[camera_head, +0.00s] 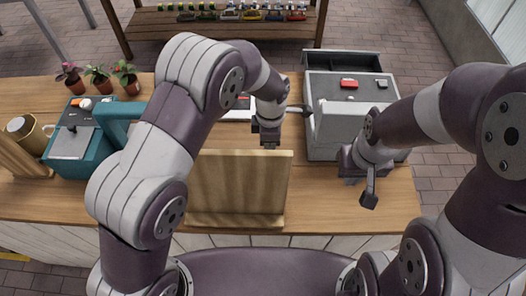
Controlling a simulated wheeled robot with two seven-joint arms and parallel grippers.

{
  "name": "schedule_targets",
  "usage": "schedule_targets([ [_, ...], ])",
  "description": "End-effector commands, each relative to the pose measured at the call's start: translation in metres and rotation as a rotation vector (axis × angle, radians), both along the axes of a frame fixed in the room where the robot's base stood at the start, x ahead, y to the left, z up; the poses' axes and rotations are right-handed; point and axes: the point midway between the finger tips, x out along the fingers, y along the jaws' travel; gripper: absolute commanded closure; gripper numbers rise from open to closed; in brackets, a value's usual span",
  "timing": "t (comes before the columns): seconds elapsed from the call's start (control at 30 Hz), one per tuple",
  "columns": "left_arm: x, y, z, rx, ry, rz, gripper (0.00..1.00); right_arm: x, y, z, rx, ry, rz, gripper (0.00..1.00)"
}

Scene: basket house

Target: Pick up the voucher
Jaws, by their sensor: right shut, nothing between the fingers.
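A white flat piece (238,115) with a little red on it lies on the wooden counter (215,140), partly hidden behind my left arm. I cannot tell whether it is the voucher. My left gripper (270,141) points down over the counter, just right of the white piece and above the wooden stand. Its fingers are too small and edge-on to tell whether they are open. My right gripper (369,199) is shut and empty, over the counter's right end, in front of the grey register.
The grey register (325,125) stands on the right, with an open drawer (342,60) at its back. A wooden stand (238,190) is at the front middle. A teal machine (85,140) and several potted plants (98,80) are on the left. A shelf (220,25) stands behind.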

Motion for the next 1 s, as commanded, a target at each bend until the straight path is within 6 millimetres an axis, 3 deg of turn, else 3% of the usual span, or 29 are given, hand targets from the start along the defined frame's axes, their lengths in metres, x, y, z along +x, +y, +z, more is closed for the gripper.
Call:
schedule_targets([
  [0.3,0.007,0.007,-0.042,0.002,0.003,0.002,0.64,0.000,0.000,0.033,0.000,0.000,0.000,1.00],
  [0.4,0.008,0.006,-0.060,0.000,0.001,0.000,0.64,0.000,0.000,0.034,0.000,0.000,0.000,1.00],
  [0.67,0.008,0.006,-0.068,-0.001,-0.002,0.000,0.64,0.000,0.000,0.033,0.000,0.000,0.000,1.00],
  [0.77,0.008,0.006,-0.067,-0.001,-0.001,0.000,0.96,0.000,0.000,0.033,0.000,0.001,0.000,1.00],
  [0.8,0.008,0.006,-0.067,-0.001,-0.001,0.000,1.00,0.000,0.000,0.033,0.000,0.000,0.000,1.00],
  [1.0,0.008,0.006,-0.067,0.000,-0.001,0.000,1.00,0.000,0.000,0.033,0.000,0.000,0.000,1.00],
])
